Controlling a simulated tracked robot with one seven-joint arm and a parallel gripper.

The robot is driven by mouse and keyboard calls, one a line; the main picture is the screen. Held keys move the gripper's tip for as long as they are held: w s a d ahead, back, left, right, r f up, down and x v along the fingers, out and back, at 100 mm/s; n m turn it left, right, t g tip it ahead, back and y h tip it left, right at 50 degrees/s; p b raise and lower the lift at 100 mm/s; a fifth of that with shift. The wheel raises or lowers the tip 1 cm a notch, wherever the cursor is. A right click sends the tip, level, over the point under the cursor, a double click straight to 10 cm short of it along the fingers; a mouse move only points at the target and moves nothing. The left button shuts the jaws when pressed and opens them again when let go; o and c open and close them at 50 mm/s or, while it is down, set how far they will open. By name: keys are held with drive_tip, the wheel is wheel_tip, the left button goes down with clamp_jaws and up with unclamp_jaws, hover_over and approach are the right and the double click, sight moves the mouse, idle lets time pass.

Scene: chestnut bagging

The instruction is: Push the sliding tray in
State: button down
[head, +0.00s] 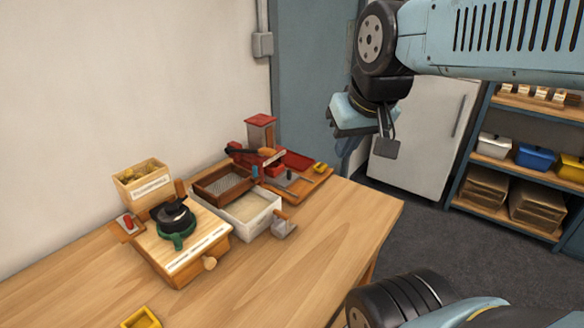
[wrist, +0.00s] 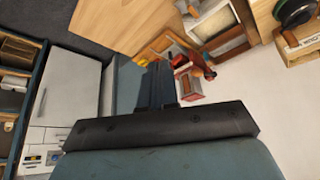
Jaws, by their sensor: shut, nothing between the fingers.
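My gripper (head: 386,148) is shut and empty. It hangs high in the air, right of the table and well apart from everything on it. In the wrist view its dark fingers (wrist: 160,82) are together. On the table a white tray (head: 238,221) with pale contents stands beside a brown mesh-bottomed tray (head: 208,198); the brown one sits at its back left. I cannot tell which of them is the sliding tray, or how far either is out. The white tray also shows in the wrist view (wrist: 212,18), near the top.
A wooden box (head: 190,262) with a round front knob and a black-and-green device stands at the left of the wooden table (head: 320,240). A red machine (head: 262,135) stands behind the trays. A small metal scoop (head: 284,229) lies right of them. The table's right front is clear.

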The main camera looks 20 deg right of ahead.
drive_tip(key=m+g+y, duration=0.1)
drive_tip(key=m+y, duration=0.4)
drive_tip(key=y, duration=0.3)
approach(291, 178)
drive_tip(key=s+d+r, duration=0.3)
drive_tip(key=d, duration=0.4)
drive_tip(key=x, duration=1)
drive_tip(key=shift+a+f, duration=0.15)
drive_tip(key=shift+a, duration=0.1)
drive_tip(key=a, duration=0.1)
drive_tip(key=w+a, duration=0.1)
drive_tip(key=shift+w+a, duration=0.2)
drive_tip(key=shift+a, duration=0.15)
drive_tip(key=shift+w+a, duration=0.2)
drive_tip(key=shift+a, duration=0.25)
drive_tip(key=shift+w, duration=0.1)
